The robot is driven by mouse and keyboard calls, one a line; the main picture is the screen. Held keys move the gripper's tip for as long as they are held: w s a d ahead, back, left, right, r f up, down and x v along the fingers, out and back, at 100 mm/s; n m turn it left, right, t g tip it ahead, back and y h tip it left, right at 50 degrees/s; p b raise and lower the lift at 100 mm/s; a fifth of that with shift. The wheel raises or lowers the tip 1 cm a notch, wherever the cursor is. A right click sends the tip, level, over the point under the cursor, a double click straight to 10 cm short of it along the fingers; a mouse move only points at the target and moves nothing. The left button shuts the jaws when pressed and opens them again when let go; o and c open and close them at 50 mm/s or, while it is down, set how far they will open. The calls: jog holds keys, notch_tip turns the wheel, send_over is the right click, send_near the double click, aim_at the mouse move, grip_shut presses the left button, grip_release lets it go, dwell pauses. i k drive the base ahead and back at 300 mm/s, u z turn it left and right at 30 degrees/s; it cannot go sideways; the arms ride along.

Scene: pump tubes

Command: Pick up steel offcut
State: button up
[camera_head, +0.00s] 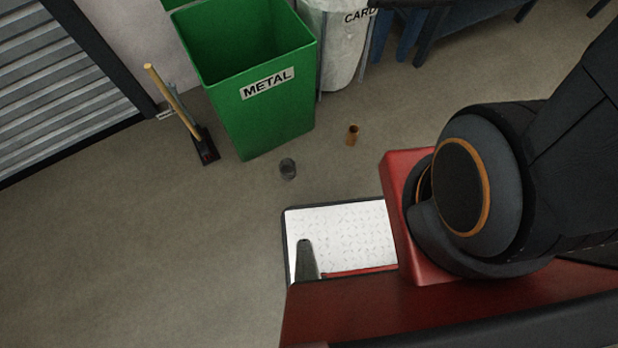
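A short dark grey metal cylinder (288,169), which looks like the steel offcut, stands on the floor just in front of the green bin. A short copper-brown tube piece (353,135) stands on the floor to its right and a little farther back. My gripper is not in view. Only thick dark links of my arm show at the right, above the red part of my own body. Nothing visible touches the grey cylinder.
The green bin (262,112) labelled METAL stands close behind the cylinder. A white bag (340,45) with a card label is right of it. The floor at left is clear.

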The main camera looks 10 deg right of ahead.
aim_at(286, 161)
jog(key=z, duration=0.2)
jog(key=k, duration=0.35)
jog(key=u, duration=0.55)
jog(key=i, duration=0.55)
jog(key=z, duration=2.15)
jog(key=k, duration=1.45)
jog(key=u, duration=1.35)
